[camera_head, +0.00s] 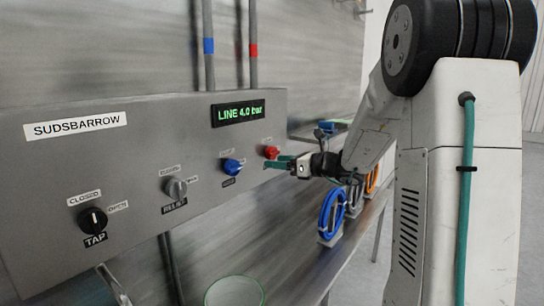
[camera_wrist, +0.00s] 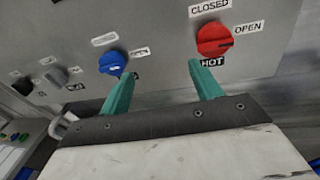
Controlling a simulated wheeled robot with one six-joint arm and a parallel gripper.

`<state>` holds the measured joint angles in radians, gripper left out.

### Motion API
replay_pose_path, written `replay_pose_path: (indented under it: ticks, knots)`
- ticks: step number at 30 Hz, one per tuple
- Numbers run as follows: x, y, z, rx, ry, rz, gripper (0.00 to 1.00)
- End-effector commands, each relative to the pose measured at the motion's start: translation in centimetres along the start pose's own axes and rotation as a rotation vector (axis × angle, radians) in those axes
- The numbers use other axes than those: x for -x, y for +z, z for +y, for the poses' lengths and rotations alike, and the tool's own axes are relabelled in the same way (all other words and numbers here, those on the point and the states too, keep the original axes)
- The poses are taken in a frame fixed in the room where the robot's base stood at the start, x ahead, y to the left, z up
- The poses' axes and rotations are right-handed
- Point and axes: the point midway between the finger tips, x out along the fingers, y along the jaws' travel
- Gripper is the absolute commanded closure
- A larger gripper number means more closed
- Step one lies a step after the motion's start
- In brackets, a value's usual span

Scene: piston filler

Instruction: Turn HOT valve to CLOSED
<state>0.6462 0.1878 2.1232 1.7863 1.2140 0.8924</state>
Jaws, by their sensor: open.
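The HOT valve is a red knob (camera_wrist: 215,39) on the grey panel, with a CLOSED label above it, OPEN to its right and HOT below. Its ridge appears to point toward OPEN. The red knob also shows in the head view (camera_head: 271,152), at the panel's right end. My gripper (camera_wrist: 164,70) is open and empty, with its teal fingers apart. In the wrist view its right fingertip appears just below the red knob and its left one below the blue knob. In the head view my gripper (camera_head: 276,163) is close to the red knob; contact cannot be told.
A blue knob (camera_wrist: 112,63) sits left of the red one. A grey knob (camera_head: 174,188) and a black TAP knob (camera_head: 93,219) are farther left. A display (camera_head: 238,112) reads LINE 4.0 bar. Coiled blue hose (camera_head: 332,212) stands below my gripper.

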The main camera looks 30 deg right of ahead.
Motion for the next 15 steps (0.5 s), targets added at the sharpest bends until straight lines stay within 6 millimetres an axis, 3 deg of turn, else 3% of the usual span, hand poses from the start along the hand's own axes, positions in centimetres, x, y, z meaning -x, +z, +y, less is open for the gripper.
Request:
replay_pose_path:
  ticks: [1, 5, 8, 15]
  knots:
    - [0.6, -0.4, -2.6, -0.066, -0.056, -0.036, 0.36]
    - [1.6, -0.6, -6.1, -0.164, -0.138, -0.101, 0.36]
    - [1.2, -0.6, -6.9, -0.187, -0.155, -0.117, 0.36]
    - [-2.5, -0.2, -7.4, -0.186, -0.153, -0.116, 0.36]
